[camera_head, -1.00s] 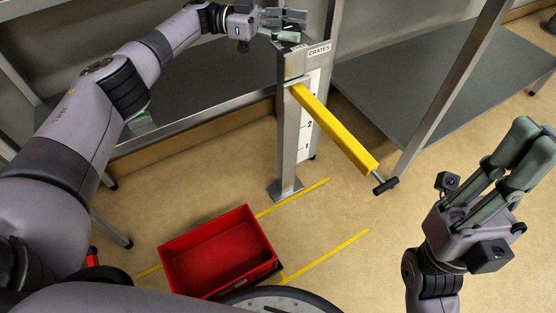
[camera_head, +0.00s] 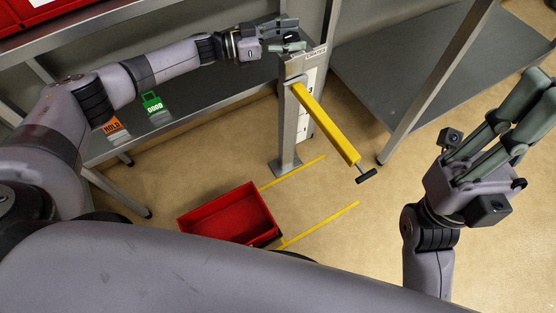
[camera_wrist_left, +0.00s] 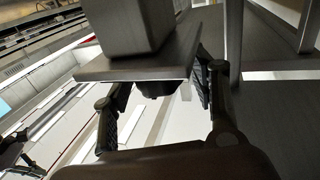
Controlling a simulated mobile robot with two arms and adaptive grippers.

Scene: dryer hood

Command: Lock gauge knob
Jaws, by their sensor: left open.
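A grey metal gauge post (camera_head: 287,125) stands upright on the floor, with a numbered white scale on its side. A yellow bar (camera_head: 325,125) slopes out from it, ending in a black T-shaped handle (camera_head: 366,176). My left gripper (camera_head: 292,35) is open at the post's top. In the left wrist view, a dark knob-like part (camera_wrist_left: 155,88) shows below a metal plate (camera_wrist_left: 140,62), between my left fingers (camera_wrist_left: 160,95). It is partly hidden, and I cannot tell whether the fingers touch it. My right gripper (camera_head: 539,92) is at the right, away from the post; its finger gap is unclear.
A red crate (camera_head: 232,214) sits on the floor near yellow floor lines (camera_head: 320,225). A green tag (camera_head: 152,103) and an orange tag (camera_head: 112,126) hang at the left shelf's edge. Grey shelves (camera_head: 390,85) stand behind the post. Floor right of the yellow lines is clear.

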